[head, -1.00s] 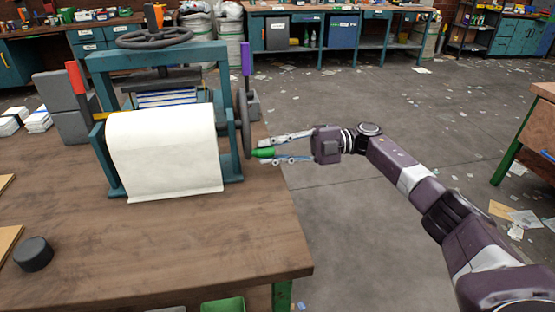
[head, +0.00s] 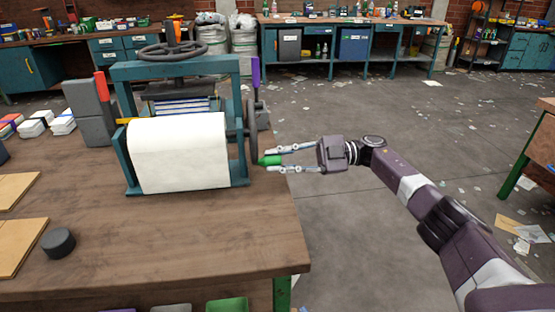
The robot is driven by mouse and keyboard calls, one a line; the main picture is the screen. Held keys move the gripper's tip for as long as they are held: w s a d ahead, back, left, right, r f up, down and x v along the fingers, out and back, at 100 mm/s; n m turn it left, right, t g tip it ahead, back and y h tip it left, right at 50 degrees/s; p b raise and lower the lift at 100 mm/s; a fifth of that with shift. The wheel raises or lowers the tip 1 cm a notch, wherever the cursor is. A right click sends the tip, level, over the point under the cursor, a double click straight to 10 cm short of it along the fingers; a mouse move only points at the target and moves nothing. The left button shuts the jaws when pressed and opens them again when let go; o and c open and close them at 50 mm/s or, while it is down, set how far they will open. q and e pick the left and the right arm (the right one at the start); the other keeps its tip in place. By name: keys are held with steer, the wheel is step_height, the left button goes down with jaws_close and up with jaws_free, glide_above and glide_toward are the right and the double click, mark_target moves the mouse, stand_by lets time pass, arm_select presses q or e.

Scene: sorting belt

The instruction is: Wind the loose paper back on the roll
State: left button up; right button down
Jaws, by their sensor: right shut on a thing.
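The white paper (head: 180,155) hangs as a wide sheet over the front of the teal press frame (head: 127,160) on the wooden table. The roll under it is hidden. A dark crank wheel (head: 251,130) stands on the right side of the frame, with a green handle (head: 268,160) low on its outer side. My right gripper (head: 275,160) reaches in from the right and is shut on the green handle. My left gripper is not in the head view.
The wooden table (head: 200,245) is bare in front of the press. A black round puck (head: 58,242) and light boards (head: 18,248) lie at left. Open floor (head: 380,200) lies to the right, with scattered paper scraps.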

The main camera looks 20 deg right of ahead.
steer(key=shift+f, duration=0.1)
steer(key=c, duration=1.7)
jaws_free()
steer(key=shift+c, duration=0.2)
steer(key=v, duration=0.7)
steer(key=shift+d, duration=0.25)
